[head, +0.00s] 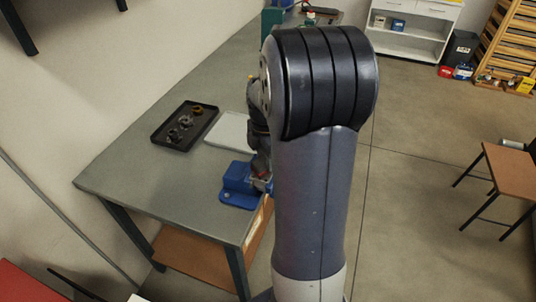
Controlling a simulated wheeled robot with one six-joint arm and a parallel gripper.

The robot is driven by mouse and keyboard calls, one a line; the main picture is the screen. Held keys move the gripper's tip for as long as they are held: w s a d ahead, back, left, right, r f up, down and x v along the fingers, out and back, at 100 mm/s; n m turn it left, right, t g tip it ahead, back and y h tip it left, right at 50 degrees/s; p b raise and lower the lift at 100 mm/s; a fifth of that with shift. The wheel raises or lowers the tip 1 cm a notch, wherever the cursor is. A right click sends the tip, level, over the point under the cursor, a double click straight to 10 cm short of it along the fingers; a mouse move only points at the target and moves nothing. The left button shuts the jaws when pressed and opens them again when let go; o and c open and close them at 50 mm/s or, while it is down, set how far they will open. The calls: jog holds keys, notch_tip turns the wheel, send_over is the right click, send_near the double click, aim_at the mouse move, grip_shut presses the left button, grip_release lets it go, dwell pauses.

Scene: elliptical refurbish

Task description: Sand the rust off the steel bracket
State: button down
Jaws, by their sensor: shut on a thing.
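My gripper (262,172) is partly visible at the blue vise (238,186), low beside my arm. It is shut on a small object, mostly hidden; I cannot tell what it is. The vise sits at the right front edge of the grey workbench (150,168); its right part is covered by my arm and gripper. I cannot make out a steel bracket in the vise or any rust there. A black tray (160,142) on the bench holds a few small parts, some grey metal and one brownish (197,109).
A pale flat tray or mat (228,131) lies between the black tray and my arm. The bench's front left is clear. A green object (271,20) stands at its far end. White shelves (412,40), a dark bin (459,48) and a brown table (512,170) stand right, across open floor.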

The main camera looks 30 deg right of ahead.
jog(key=shift+s+a+f+b, duration=0.1)
jog(key=shift+s+a+b, duration=0.05)
jog(key=shift+s+a, duration=0.6)
jog(key=shift+s+a+f+b, duration=0.15)
jog(key=shift+s+a, duration=0.35)
jog(key=shift+a, duration=0.35)
jog(key=shift+r, duration=0.1)
notch_tip(320, 180, up, 6)
jog(key=p, duration=0.5)
notch_tip(320, 180, up, 3)
jog(key=shift+f, duration=0.1)
